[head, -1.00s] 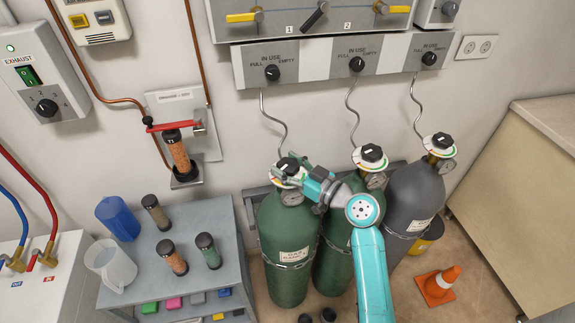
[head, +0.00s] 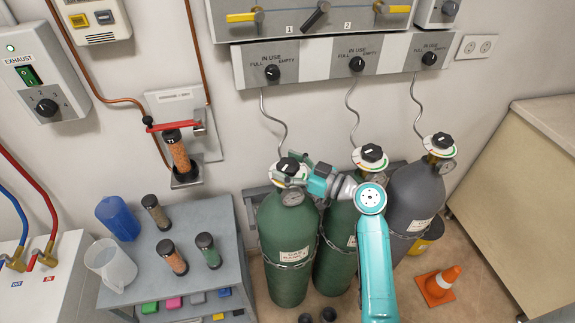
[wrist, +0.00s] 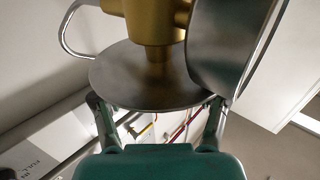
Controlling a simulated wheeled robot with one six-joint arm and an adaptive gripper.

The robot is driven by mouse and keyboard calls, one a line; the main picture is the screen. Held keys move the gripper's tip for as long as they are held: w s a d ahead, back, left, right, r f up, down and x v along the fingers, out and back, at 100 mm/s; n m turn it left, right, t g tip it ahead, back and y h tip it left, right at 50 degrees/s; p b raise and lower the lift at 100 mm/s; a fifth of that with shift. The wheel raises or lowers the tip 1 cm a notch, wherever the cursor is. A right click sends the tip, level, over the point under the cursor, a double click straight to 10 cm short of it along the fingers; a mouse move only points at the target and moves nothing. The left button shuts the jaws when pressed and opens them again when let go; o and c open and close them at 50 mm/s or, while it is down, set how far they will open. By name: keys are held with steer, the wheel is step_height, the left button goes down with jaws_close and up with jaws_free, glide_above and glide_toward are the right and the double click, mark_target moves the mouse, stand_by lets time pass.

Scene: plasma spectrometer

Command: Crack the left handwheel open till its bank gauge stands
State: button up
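The left handwheel (head: 287,171), a pale rimmed disc with a black knob on top, sits on the left green cylinder (head: 286,225). My gripper (head: 308,172) is at its right side. In the wrist view the grey disc underside (wrist: 135,85) lies between my two fingers (wrist: 156,104), which appear to touch its rim on both sides. A brass valve body (wrist: 155,25) joins the disc, and a round metal gauge housing (wrist: 230,45) stands close at the right. The left bank gauge (head: 292,197) shows below the handwheel, its needle too small to read.
A middle green cylinder (head: 335,255) and a grey cylinder (head: 413,190) stand to the right, under my arm or beside it. A panel with IN USE knobs (head: 318,64) is above. A grey cart (head: 225,215) stands left and an orange cone (head: 437,287) right.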

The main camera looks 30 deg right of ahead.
mark_target(300, 201)
stand_by(0.3)
steer(key=v, duration=1.2)
stand_by(0.3)
steer(key=a+f+m+h, duration=0.1)
steer(key=f, duration=0.1)
steer(key=s+a+f+m, duration=0.1)
steer(key=f, duration=0.1)
steer(key=a+f+m+h, duration=0.1)
steer(key=a+f, duration=0.1)
steer(key=shift+s+f+h, duration=0.15)
steer(key=shift+f+h, duration=0.15)
steer(key=shift+f, duration=0.05)
steer(key=s+a+f+m+g+h, duration=0.2)
steer(key=s+a+f+m+h, duration=0.4)
steer(key=s+f, duration=0.55)
steer(key=s+a+r+n, duration=0.1)
steer(key=s+r, duration=0.2)
steer(key=s, duration=0.4)
steer(key=s+a+r+n+t, duration=0.1)
steer(key=s+a+r, duration=0.1)
steer(key=s+r, duration=0.2)
steer(key=s+a+r, duration=0.1)
steer(key=s+r, duration=0.2)
steer(key=s, duration=0.7)
steer(key=shift+s+a+r+n+h, duration=0.15)
steer(key=shift+s+a+n+h, duration=0.15)
steer(key=shift+s+a+n, duration=0.1)
steer(key=shift+c, duration=0.3)
stand_by(1.0)
